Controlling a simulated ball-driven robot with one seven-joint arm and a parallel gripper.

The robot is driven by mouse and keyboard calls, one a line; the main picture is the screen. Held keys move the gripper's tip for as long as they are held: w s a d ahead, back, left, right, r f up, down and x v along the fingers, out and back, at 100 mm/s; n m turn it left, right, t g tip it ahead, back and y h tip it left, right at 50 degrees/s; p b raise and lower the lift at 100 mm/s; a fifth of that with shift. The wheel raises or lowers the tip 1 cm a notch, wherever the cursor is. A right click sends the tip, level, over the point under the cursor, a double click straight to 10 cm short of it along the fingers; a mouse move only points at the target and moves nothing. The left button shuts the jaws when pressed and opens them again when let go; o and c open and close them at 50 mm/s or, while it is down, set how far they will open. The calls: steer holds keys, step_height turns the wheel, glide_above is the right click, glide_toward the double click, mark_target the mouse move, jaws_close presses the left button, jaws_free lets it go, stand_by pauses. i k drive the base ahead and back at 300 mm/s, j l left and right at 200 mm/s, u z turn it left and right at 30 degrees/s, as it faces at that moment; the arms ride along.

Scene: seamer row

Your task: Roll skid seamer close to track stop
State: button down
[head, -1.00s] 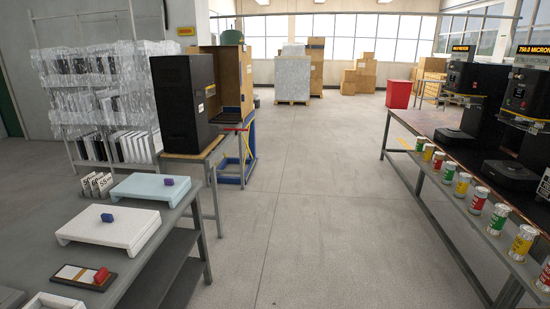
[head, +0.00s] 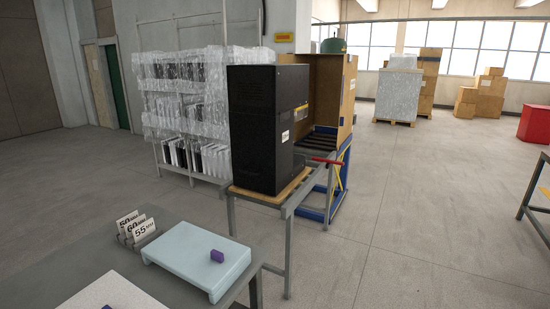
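A tall black machine (head: 268,130), which looks like the skid seamer, stands upright on a thin wooden skid (head: 275,197). The skid rests on a grey metal stand (head: 288,240) in the middle of the view. Behind it to the right is an open brown box (head: 335,90) on a blue frame (head: 340,185), with dark bars or rollers inside (head: 322,140). A red bar (head: 328,160) sits at the near edge of the blue frame, right of the machine. I cannot tell which part is the track stop. My gripper is not in view.
A grey bench (head: 180,260) with a pale blue board (head: 198,258) and number cards (head: 135,228) fills the lower left. A wrapped rack (head: 190,110) stands behind the machine. Open floor (head: 430,220) lies to the right, up to another table's edge (head: 535,200).

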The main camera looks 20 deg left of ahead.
mark_target(266, 101)
steer(key=i+u, duration=0.15)
steer(key=i, duration=1.55)
steer(key=i+u, duration=0.25)
steer(key=i, duration=0.15)
steer(key=i+l+u, duration=0.1)
steer(key=i+u, duration=0.2)
steer(key=i, duration=0.15)
steer(key=i+j+u, duration=0.1)
steer(key=i+u, duration=0.65)
steer(key=k, duration=0.05)
